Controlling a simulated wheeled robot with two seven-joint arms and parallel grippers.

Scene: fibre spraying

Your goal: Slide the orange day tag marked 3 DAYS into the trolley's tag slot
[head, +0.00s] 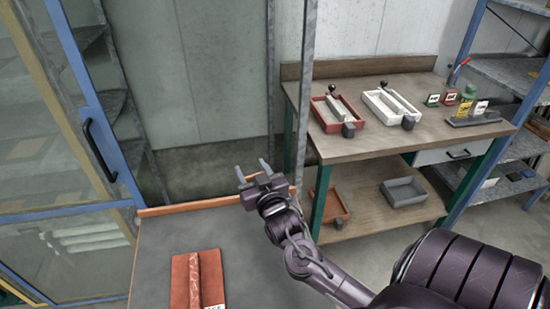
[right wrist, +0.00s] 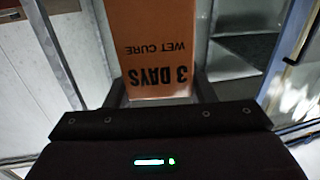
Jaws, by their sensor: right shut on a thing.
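My right gripper (head: 252,167) is raised above the far edge of a grey-topped surface with an orange rim (head: 180,207), which may be the trolley. In the right wrist view it is shut on the orange day tag (right wrist: 153,35). The tag's black print reads 3 DAYS and WET CURE, upside down in that view. The tag stretches away from the fingers past the top of that view. I cannot make out the tag in the head view. No tag slot can be made out. My left gripper is not in view.
A red block-like piece (head: 198,280) lies on the grey top. A wooden bench (head: 360,140) at the right bears a red tray (head: 325,122), a white tray (head: 380,112) and small tags. Metal posts (head: 304,100) rise just behind my right gripper. A blue-framed glass door (head: 110,150) stands left.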

